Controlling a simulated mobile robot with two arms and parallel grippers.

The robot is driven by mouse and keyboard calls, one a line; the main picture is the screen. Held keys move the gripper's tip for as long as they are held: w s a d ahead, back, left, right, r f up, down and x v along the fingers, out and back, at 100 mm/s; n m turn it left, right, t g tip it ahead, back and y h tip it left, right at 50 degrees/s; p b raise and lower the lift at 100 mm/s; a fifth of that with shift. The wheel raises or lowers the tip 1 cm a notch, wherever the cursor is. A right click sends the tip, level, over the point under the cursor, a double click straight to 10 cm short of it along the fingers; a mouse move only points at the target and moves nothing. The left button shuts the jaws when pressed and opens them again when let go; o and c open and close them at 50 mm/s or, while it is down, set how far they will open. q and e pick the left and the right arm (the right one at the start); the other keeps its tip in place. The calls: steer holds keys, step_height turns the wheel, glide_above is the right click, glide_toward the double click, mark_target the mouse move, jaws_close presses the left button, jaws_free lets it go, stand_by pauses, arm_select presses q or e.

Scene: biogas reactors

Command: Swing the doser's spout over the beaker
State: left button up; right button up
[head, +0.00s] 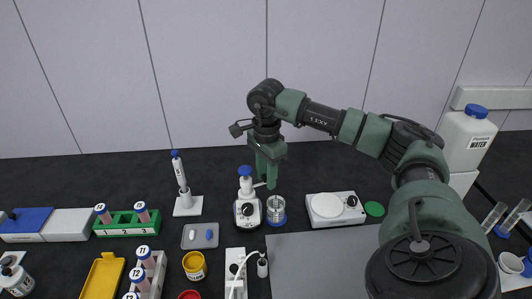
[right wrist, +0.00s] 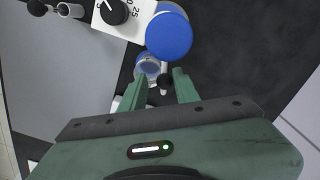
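The doser (head: 247,209) is a white bottle with a black dial and a blue top (head: 245,171). Its blue top also shows large in the right wrist view (right wrist: 168,36). Its thin white spout (head: 259,184) points right, toward my right gripper. The clear beaker (head: 276,207) with a blue base stands just right of the doser. My right gripper (head: 270,182) is above the beaker, pointing down. In the right wrist view its fingers (right wrist: 160,86) are apart, with the spout's dark tip (right wrist: 163,79) between them; contact cannot be told. The beaker (right wrist: 148,68) shows below the spout, slightly left. My left gripper is out of view.
A white hotplate (head: 325,206) stands right of the beaker. A pipette stand (head: 187,205) and a grey tray (head: 200,237) are left of the doser. The grey mat (head: 320,262) is clear.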

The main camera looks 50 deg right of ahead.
steer(key=shift+s+a, duration=0.35)
steer(key=shift+s, duration=0.35)
stand_by(0.6)
steer(key=shift+w+r, duration=0.1)
steer(key=shift+w, duration=0.15)
step_height(320, 180, up, 7)
steer(key=p, duration=0.5)
steer(key=shift+r+p, duration=0.2)
steer(key=shift+p, duration=0.1)
